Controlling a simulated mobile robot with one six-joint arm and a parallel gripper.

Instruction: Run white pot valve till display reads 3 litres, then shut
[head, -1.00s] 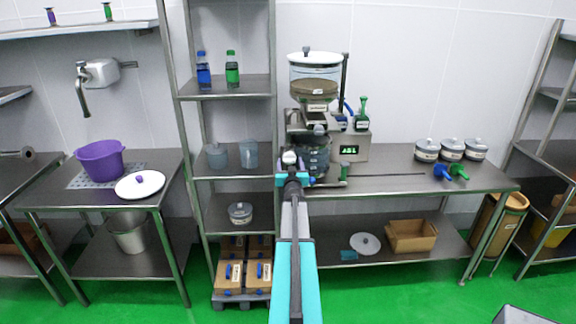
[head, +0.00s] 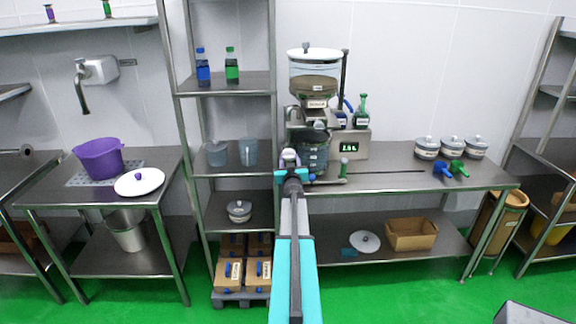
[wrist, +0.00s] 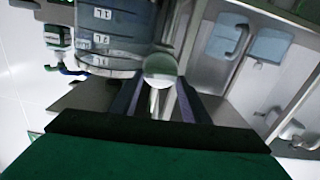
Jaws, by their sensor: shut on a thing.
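The white-lidded pot (head: 315,70) stands high on its stand on the right-hand bench, with a brownish band low in its clear body. Below it is a clear graduated jug (head: 316,155), whose scale marks also show in the wrist view (wrist: 110,40). The green display (head: 349,146) is lit and appears to read about 2.8, though the digits are small. My gripper (head: 290,172) is in front of the stand, beside the jug. In the wrist view it is shut on a pale round knob (wrist: 160,68), apparently the valve handle. The valve body is mostly hidden.
Several lidded tubs (head: 452,147) and blue and green fittings (head: 450,169) are on the bench to the right. A green-topped bottle (head: 362,112) stands beside the pot. A shelf rack (head: 228,86) is close on the left.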

